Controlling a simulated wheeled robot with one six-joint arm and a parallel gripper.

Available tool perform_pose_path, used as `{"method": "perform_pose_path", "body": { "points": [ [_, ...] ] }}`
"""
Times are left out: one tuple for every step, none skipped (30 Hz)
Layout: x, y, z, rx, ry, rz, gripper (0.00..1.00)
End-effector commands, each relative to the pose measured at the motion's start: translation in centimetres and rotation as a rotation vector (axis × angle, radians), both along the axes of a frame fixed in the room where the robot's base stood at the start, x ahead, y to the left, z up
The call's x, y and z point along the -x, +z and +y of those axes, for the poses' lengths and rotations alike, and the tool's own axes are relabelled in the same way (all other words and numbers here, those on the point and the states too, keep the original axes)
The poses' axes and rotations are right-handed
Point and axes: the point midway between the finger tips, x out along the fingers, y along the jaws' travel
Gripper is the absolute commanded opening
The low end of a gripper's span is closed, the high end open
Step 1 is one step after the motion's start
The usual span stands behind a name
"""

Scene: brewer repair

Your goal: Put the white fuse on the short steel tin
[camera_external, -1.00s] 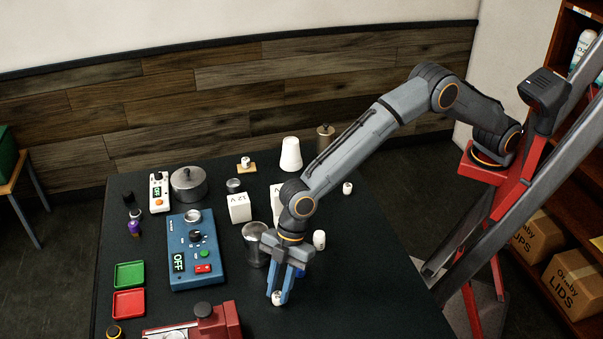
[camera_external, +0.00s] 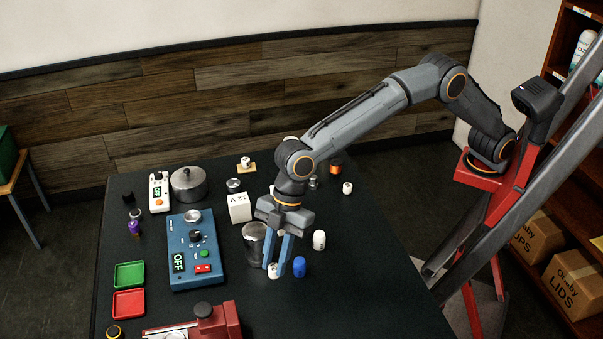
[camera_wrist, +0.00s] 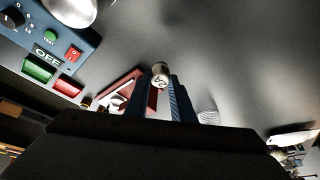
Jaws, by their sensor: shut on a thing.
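My gripper (camera_external: 277,271) is shut on a small white fuse (camera_external: 273,272) with a metallic end. In the wrist view the fuse (camera_wrist: 160,76) sits between my two blue fingertips (camera_wrist: 160,92). A plain open steel tin (camera_external: 255,243) stands just left of and behind my fingers, partly covered by them. It could be the short steel tin; its rounded metal side seems to show at the top of the wrist view (camera_wrist: 73,8). The fuse is beside the tin in the picture; whether it is above the table cannot be told surely.
A blue fuse-like piece (camera_external: 299,266) stands close right of my fingers, and a white one (camera_external: 319,240) behind it. A blue tester reading OFF (camera_external: 195,250) is left of the tin. A white 12 V block (camera_external: 239,208) stands behind the tin. The front right table is clear.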

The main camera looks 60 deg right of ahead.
Motion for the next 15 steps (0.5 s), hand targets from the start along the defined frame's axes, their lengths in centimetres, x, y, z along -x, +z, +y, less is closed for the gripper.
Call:
{"method": "perform_pose_path", "body": {
  "points": [
    [-1.1, 1.1, -0.5, -0.004, -0.003, -0.003, 0.0],
    [-1.7, 1.7, -0.9, -0.003, -0.002, -0.002, 0.0],
    [-2.8, 2.6, -1.5, -0.003, -0.003, -0.003, 0.0],
    [-3.5, 3.4, -2.0, -0.003, -0.002, -0.002, 0.0],
    [-4.4, 4.1, -2.6, -0.003, -0.001, -0.003, 0.0],
    [-5.4, 5.1, -3.3, -0.003, 0.001, -0.003, 0.0],
    [-6.2, 5.9, -3.9, -0.002, 0.003, -0.003, 0.0],
    [-6.9, 6.6, -4.5, -0.003, 0.005, -0.002, 0.0],
    [-7.9, 7.6, -5.3, -0.003, 0.008, -0.002, 0.0],
    [-8.5, 8.2, -5.9, -0.003, 0.01, -0.002, 0.0],
    [-9.1, 8.8, -6.4, -0.003, 0.013, -0.002, 0.0],
    [-9.8, 9.6, -7.1, -0.003, 0.015, -0.002, 0.0],
    [-10.2, 10.0, -7.5, -0.002, 0.018, -0.002, 0.0],
    [-10.7, 10.4, -8.0, -0.002, 0.021, -0.002, 0.0],
    [-11.1, 10.9, -8.4, -0.002, 0.022, -0.002, 0.0]
  ]
}}
